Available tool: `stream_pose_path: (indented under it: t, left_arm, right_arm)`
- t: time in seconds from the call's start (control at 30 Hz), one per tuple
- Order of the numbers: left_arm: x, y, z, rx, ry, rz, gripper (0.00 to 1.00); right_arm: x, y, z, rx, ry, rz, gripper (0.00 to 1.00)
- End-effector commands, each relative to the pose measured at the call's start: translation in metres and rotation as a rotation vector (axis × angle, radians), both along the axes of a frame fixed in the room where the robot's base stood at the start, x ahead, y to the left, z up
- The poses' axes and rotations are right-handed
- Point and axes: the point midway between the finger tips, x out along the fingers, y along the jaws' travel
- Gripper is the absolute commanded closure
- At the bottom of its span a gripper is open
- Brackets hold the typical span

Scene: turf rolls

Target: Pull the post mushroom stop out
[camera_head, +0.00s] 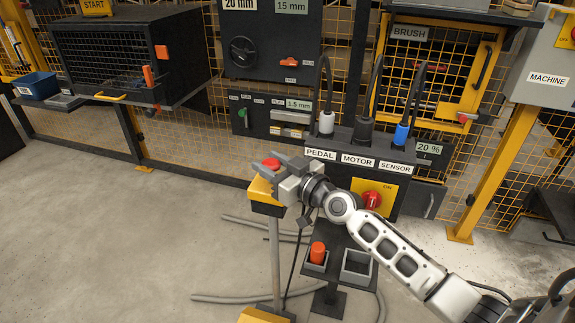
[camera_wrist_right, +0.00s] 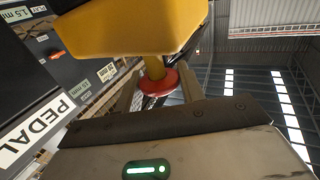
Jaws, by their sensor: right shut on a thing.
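The post mushroom stop is a red round button (camera_head: 271,162) on a yellow box (camera_head: 263,192) at the top of a grey post. My right gripper (camera_head: 275,168) reaches it from the right, with its fingers on either side of the button, and is shut on it. In the right wrist view the red button (camera_wrist_right: 160,82) sits between the two fingers (camera_wrist_right: 158,90), on a yellow stem against the yellow box (camera_wrist_right: 135,30). Part of the button is hidden by the fingers. My left gripper is not in view.
A small stand with an orange-red cylinder (camera_head: 318,253) in one holder and an empty grey bin (camera_head: 357,266) is below my right arm. Behind are plugs on a PEDAL, MOTOR, SENSOR panel (camera_head: 340,147) and a red knob (camera_head: 372,199). Hoses lie on the floor; the left floor is clear.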

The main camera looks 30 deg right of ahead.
Motion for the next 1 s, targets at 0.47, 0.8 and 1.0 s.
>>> stream_pose_path:
  t: [0.47, 0.8, 1.0]
  left_arm:
    - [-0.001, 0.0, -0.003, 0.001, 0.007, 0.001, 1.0]
    - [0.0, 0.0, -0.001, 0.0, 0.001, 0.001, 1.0]
    - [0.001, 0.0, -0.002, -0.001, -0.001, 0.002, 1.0]
  right_arm:
    - [0.002, 0.002, 0.005, 0.003, -0.008, 0.002, 0.39]
    - [-0.01, -0.003, 0.002, -0.001, -0.004, 0.002, 0.39]
    - [-0.049, -0.017, 0.001, -0.002, -0.002, 0.004, 0.39]
